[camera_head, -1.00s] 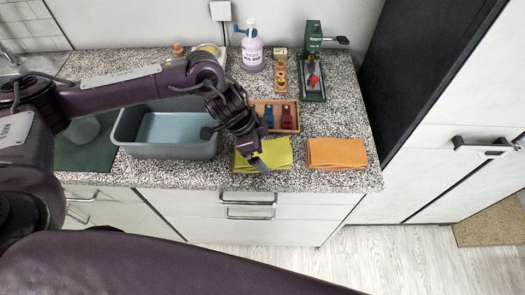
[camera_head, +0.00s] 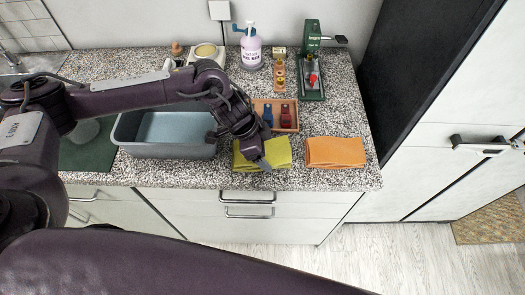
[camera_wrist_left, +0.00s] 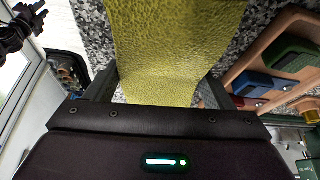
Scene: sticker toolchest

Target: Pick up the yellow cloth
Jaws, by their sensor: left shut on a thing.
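The yellow cloth (camera_head: 279,152) lies folded on the speckled counter, left of an orange cloth. My left gripper (camera_head: 262,163) is over it, pointing down, and hides part of its middle. In the left wrist view the yellow cloth (camera_wrist_left: 175,50) runs in between the two fingers of my left gripper (camera_wrist_left: 163,88), which is shut on it. The cloth looks to be still at counter level. My right gripper does not show clearly in the head view; a dark gripper-like part (camera_wrist_left: 22,28) is at the upper left of the wrist view.
The orange cloth (camera_head: 336,152) lies to the right. A grey basin (camera_head: 165,151) stands to the left. Behind are a wooden tray (camera_head: 290,103) with red and blue things, a pump bottle (camera_head: 251,50) and a green press (camera_head: 312,65). The counter's front edge is close.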

